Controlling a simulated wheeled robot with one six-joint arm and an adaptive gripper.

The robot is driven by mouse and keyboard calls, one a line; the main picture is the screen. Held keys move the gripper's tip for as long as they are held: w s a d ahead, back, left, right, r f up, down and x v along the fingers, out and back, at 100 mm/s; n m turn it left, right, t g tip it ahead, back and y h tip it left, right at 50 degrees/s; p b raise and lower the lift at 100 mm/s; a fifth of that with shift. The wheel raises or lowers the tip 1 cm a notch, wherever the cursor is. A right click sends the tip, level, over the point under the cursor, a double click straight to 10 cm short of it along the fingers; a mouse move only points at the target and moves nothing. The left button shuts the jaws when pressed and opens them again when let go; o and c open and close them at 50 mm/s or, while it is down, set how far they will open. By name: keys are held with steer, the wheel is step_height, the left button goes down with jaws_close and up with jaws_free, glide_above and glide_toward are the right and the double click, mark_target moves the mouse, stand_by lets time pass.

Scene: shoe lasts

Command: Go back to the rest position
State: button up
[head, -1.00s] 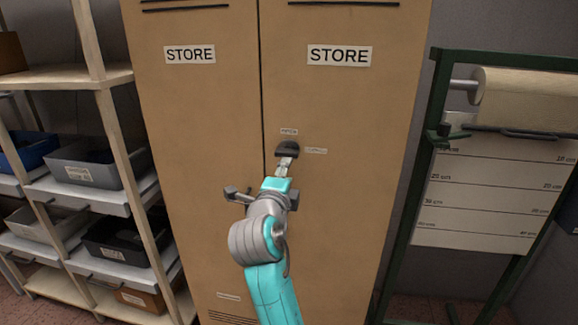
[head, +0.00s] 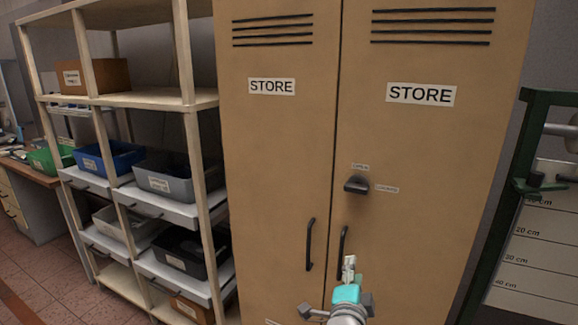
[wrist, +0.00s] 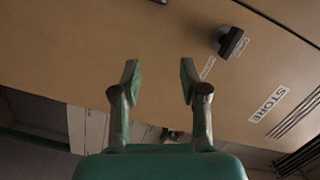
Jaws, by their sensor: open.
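My gripper (head: 349,268) is in front of the right door of a tan store cabinet (head: 430,150), low in the head view. In the wrist view my gripper (wrist: 158,75) has its two fingers apart with nothing between them. The dark latch knob (head: 356,184) on the right door is above my gripper and apart from it. The knob (wrist: 231,42) also shows in the wrist view, to the right of the fingers. Both cabinet doors look shut.
Two dark vertical handles, the left one (head: 310,244) and the right one (head: 342,250), flank the door seam. A shelf rack (head: 200,160) with several bins stands on the left. A green-framed paper stand (head: 500,200) is at the right. Red floor tiles (head: 40,270) are open at lower left.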

steer(key=s+d+f+n+g+y, duration=0.1)
steer(key=s+f+n+y, duration=0.4)
steer(key=s+f+n, duration=1.2)
steer(key=d+f+v, duration=0.1)
steer(key=f+v, duration=0.2)
steer(key=v, duration=1.4)
steer(key=s+d+f+v, duration=0.1)
steer(key=f+v, duration=0.3)
steer(key=v, duration=1.3)
steer(key=shift+s+d+g, duration=0.3)
steer(key=shift+g, duration=0.1)
